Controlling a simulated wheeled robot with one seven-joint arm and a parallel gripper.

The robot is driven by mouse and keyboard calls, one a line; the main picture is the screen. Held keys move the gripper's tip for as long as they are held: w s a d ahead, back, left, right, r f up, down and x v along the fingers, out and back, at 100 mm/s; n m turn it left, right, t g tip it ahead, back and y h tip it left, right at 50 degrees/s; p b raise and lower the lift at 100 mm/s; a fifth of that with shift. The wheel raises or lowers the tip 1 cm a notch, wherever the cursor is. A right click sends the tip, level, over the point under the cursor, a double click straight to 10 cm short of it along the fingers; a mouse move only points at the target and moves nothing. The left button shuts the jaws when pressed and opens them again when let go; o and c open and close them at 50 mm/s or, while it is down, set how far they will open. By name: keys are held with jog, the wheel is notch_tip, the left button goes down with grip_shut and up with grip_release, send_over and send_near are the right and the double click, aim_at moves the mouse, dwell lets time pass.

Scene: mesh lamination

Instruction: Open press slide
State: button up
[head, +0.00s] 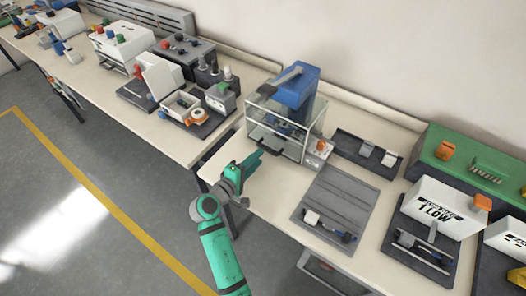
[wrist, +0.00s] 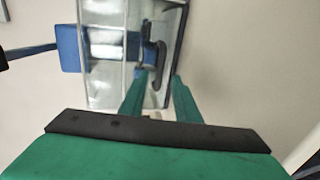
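The blue press (head: 292,88) stands inside a clear-walled guard box (head: 262,112) on the right-hand bench, with a grey lever on top. A dark plate or handle (head: 270,143) shows at the low front of the box; I cannot tell whether it is the slide. My green gripper (head: 256,158) is at the front left of the box, close to that dark part. In the wrist view my gripper (wrist: 158,84) has its two fingers apart, with a dark handle-like part (wrist: 157,62) ahead, roughly between the tips. Contact cannot be told. The blue press also shows there (wrist: 68,48).
A grey mat (head: 345,203) with small tools lies right of the box. A small unit with an orange button (head: 319,149) stands at the box's right corner. A dark tray (head: 368,153) is behind. The left bench (head: 150,118) carries several devices. The floor in front is clear.

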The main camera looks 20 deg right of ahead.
jog(key=shift+x, duration=2.55)
jog(key=shift+c, duration=0.5)
grip_shut()
